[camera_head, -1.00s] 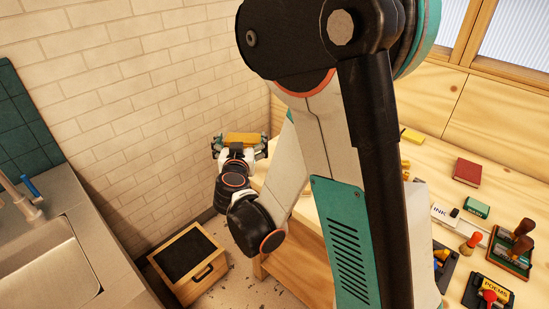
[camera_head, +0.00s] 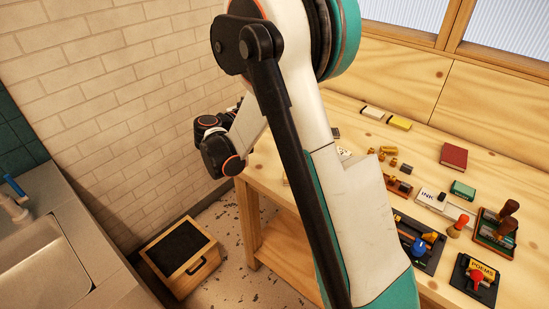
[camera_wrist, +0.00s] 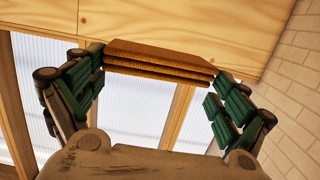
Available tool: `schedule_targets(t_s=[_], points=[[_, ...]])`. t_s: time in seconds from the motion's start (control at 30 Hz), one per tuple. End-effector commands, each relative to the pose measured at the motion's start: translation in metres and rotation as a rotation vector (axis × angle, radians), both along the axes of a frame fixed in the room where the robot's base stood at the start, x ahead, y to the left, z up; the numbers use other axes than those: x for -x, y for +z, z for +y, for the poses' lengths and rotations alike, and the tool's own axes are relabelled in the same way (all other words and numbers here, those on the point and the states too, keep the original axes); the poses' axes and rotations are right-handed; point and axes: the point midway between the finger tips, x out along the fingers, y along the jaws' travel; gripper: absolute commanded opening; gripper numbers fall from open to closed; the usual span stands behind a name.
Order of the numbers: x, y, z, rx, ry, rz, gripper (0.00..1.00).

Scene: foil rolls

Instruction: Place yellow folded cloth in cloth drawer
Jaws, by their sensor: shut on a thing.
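The yellow folded cloth (camera_wrist: 158,60), a stack of flat layers, shows in the wrist view between the green finger pads of my gripper (camera_wrist: 158,72). My gripper is shut on its two ends and holds it up, with wooden panelling and windows behind it. In the head view, my wrist is near the brick wall at the table's far left corner; the fingers and cloth are mostly hidden there. A wooden box with a dark top and a black front handle (camera_head: 197,265) stands on the floor below; I cannot tell whether it is the cloth drawer.
A wooden table (camera_head: 345,107) fills the right, with a red book (camera_head: 454,156), a green box (camera_head: 462,190), stamps and other small items on it. A sink (camera_head: 40,262) is at the left. Speckled floor (camera_head: 222,225) is free between the box and table.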

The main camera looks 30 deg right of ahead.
Motion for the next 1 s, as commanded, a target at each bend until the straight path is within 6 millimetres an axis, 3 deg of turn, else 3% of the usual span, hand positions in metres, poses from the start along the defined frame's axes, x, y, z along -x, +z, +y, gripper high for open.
schedule_targets(t_s=[0.6, 1.0], points=[[-0.001, -0.137, 0.000, 0.000, 0.002, 0.000, 0.69], [0.000, -0.172, 0.000, 0.000, 0.002, 0.000, 0.69]])
